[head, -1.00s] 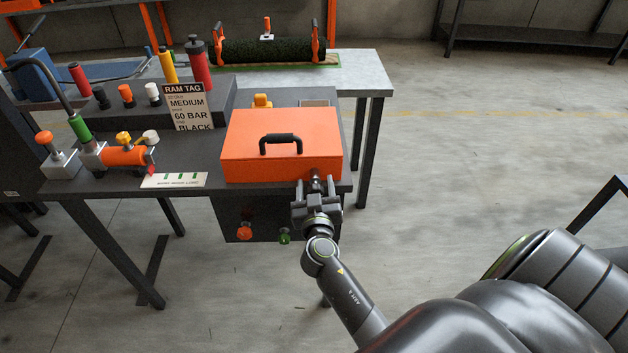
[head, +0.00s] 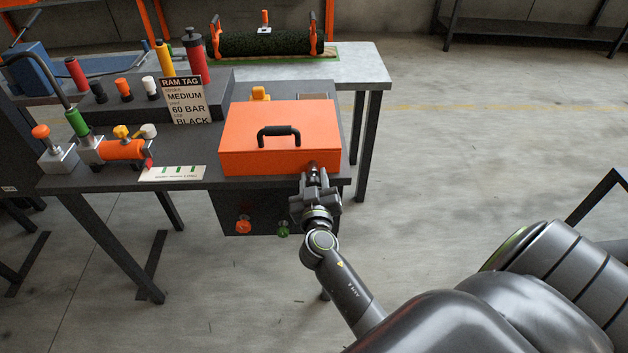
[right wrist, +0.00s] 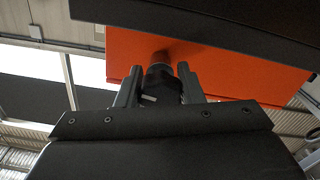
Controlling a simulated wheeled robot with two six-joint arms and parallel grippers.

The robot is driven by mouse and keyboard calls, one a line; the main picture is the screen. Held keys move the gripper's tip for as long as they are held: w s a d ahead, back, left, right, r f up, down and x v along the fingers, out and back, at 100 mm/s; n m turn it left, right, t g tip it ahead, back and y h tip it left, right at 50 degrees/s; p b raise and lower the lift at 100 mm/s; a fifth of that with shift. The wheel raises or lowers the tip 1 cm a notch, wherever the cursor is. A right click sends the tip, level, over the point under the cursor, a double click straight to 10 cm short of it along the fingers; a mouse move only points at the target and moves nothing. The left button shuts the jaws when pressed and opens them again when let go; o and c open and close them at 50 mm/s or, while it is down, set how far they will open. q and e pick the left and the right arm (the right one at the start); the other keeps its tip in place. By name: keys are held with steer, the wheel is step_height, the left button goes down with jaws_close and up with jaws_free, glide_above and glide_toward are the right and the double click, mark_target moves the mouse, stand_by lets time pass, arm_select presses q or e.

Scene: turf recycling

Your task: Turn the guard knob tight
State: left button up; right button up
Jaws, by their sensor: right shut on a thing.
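The orange guard (head: 282,138) is a box-shaped cover with a black handle (head: 278,136) on top, and it sits closed on the dark bench. The black guard knob (head: 312,172) is on its front face near the right corner. My right gripper (head: 315,187) reaches up to it from the front and is shut on it, hiding most of it in the head view. In the right wrist view the knob (right wrist: 161,82) stands between the two fingers (right wrist: 160,85), against the orange face. My left gripper is out of view.
Left of the guard are a RAM TAG card (head: 184,100), a marked white strip (head: 172,173) and an orange hand pump (head: 122,149). Orange (head: 243,225) and green (head: 283,229) buttons are below the bench edge. A turf roll (head: 264,42) lies on the table behind.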

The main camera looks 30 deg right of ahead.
steer(key=shift+n+b, duration=0.35)
steer(key=shift+n, duration=0.85)
steer(key=n, duration=0.2)
steer(key=shift+n, duration=0.4)
steer(key=n, duration=0.5)
steer(key=shift+r, duration=0.1)
steer(key=n+p, duration=0.1)
steer(key=n, duration=0.4)
steer(key=shift+n+p, duration=0.8)
steer(key=shift+n, duration=1.5)
steer(key=o, duration=1)
